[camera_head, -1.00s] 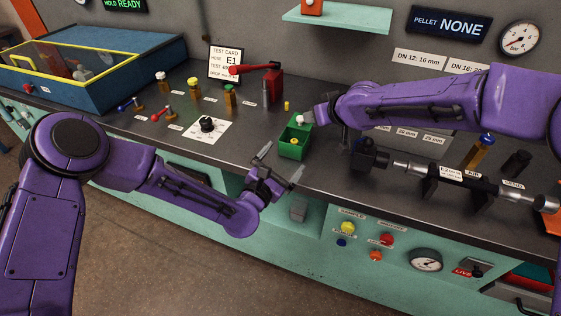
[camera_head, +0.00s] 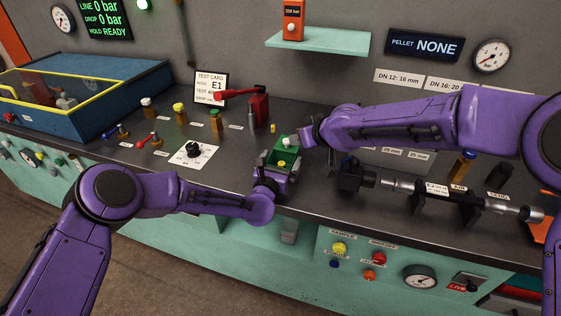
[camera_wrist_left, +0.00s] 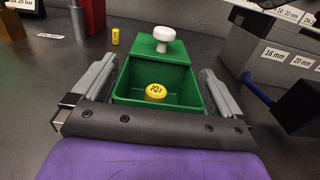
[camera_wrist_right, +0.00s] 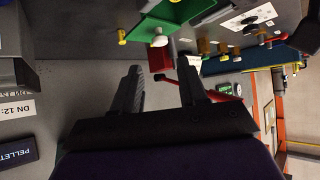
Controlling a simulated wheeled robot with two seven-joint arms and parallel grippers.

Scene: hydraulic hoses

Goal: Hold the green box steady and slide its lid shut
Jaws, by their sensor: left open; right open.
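The green box (camera_head: 268,158) stands on the dark bench, open at the front, with a yellow pellet (camera_wrist_left: 155,92) inside. Its green lid (camera_wrist_left: 150,50) covers only the far part and carries a white knob (camera_wrist_left: 164,34). The knob also shows in the right wrist view (camera_wrist_right: 159,41). My left gripper (camera_wrist_left: 152,88) is open, one finger along each side of the box; contact cannot be told. My right gripper (camera_wrist_right: 160,78) is open and empty, to the right of the lid and apart from the knob. In the head view its fingers are partly hidden.
A small yellow cylinder (camera_wrist_left: 115,36) stands behind the box. A red hand pump (camera_head: 258,105) is behind left. A black hose fixture (camera_head: 356,176) stands on the right.

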